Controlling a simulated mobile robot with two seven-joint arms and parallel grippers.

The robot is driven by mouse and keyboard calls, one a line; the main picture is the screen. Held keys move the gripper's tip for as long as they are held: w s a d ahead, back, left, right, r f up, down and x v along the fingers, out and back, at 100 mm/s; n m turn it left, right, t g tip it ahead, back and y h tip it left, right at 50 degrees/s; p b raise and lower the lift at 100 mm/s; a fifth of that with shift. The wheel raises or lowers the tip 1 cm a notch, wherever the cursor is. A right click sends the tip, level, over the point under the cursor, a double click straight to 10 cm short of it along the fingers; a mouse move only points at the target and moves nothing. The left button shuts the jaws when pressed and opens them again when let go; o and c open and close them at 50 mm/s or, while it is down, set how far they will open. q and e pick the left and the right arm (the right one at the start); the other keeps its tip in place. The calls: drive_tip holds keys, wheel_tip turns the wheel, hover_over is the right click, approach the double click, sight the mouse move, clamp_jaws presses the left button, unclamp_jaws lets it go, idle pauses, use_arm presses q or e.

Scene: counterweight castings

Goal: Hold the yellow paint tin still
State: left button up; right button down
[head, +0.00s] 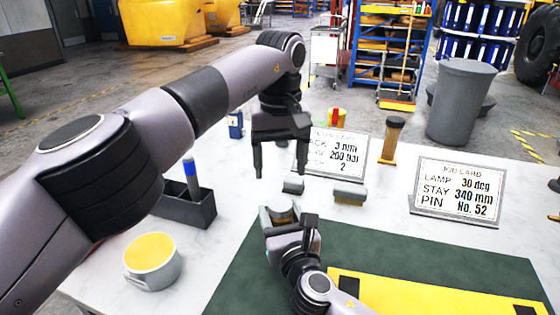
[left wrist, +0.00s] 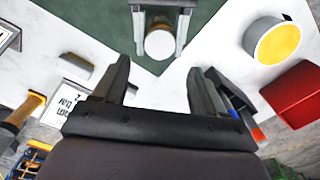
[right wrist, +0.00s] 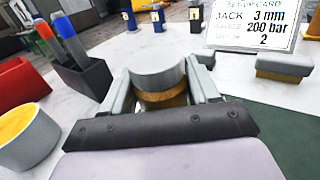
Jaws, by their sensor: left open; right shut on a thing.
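The yellow paint tin (head: 152,261) is a short grey cylinder with a yellow top, standing on the white table at the left. It also shows in the left wrist view (left wrist: 273,42) and in the right wrist view (right wrist: 22,138). No gripper touches it. My right gripper (head: 288,222) is shut on a grey cylinder with a brown band (right wrist: 158,84), low over the table to the right of the tin. My left gripper (head: 285,170) is open and empty, pointing down above and beyond my right gripper.
A dark holder (head: 188,207) with blue and red-tipped markers stands behind the tin. A red bin (left wrist: 297,95) is near it. Two cards (head: 457,192) (head: 335,155), small blocks (head: 350,194) and a wooden-handled tool (head: 392,140) stand towards the back. A green mat (head: 245,270) covers the front.

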sight(280, 204)
use_arm(q)
drive_tip(key=shift+f+m, duration=0.15)
drive_tip(key=shift+m, duration=0.15)
drive_tip(key=shift+f, duration=3.85)
